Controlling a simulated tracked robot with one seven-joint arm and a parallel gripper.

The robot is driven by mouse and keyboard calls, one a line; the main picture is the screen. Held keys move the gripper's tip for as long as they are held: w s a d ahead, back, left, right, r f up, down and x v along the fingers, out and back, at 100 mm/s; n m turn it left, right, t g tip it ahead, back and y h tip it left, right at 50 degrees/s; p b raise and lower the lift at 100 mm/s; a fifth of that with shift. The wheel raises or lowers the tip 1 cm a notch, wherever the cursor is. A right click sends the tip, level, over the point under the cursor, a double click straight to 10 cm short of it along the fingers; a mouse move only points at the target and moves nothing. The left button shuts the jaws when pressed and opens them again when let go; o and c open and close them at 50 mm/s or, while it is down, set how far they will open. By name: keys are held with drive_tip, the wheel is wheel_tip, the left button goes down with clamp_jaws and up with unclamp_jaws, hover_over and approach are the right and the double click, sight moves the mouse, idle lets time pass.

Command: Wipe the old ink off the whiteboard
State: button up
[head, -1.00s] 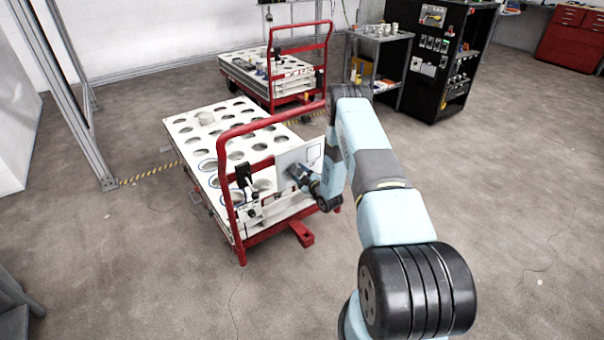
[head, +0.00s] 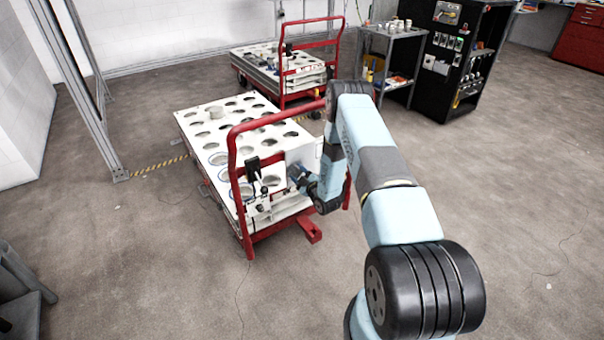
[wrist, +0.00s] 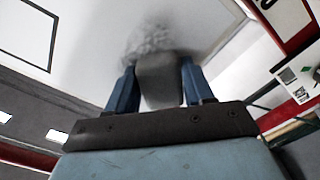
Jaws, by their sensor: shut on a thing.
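The whiteboard (head: 303,152) is a pale upright panel at the handle end of the near cart, partly hidden behind my arm. In the wrist view the whiteboard (wrist: 100,35) fills the upper left, with a black-outlined rectangle at its left. My gripper (head: 298,178) is at the board's face; in the wrist view my gripper (wrist: 157,85) has its blue fingers on either side of a grey block, the eraser (wrist: 160,82). A mottled grey patch (wrist: 155,40), seemingly ink, lies on the board just beyond the eraser. Whether the eraser touches the board is hard to tell.
The board is on a red-framed cart (head: 240,200) with a white, holed top. Its red handle (head: 232,150) rises close to my gripper. A second cart (head: 285,70), a grey shelf (head: 385,60) and a black cabinet (head: 450,60) stand behind. The floor at right is clear.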

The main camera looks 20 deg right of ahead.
sight(311, 159)
drive_tip(key=shift+a+r, duration=0.1)
drive_tip(key=shift+a, duration=0.15)
drive_tip(key=shift+s+d+r, duration=0.1)
drive_tip(key=shift+r, duration=0.65)
drive_tip(key=shift+w+d, duration=0.45)
drive_tip(key=shift+d, duration=1)
drive_tip(key=shift+w+d, duration=0.45)
drive_tip(key=shift+d, duration=0.95)
drive_tip(key=shift+w+d, duration=0.45)
drive_tip(key=shift+d, duration=1)
drive_tip(key=v, duration=0.6)
drive_tip(key=shift+s, duration=0.15)
drive_tip(key=shift+v, duration=1.4)
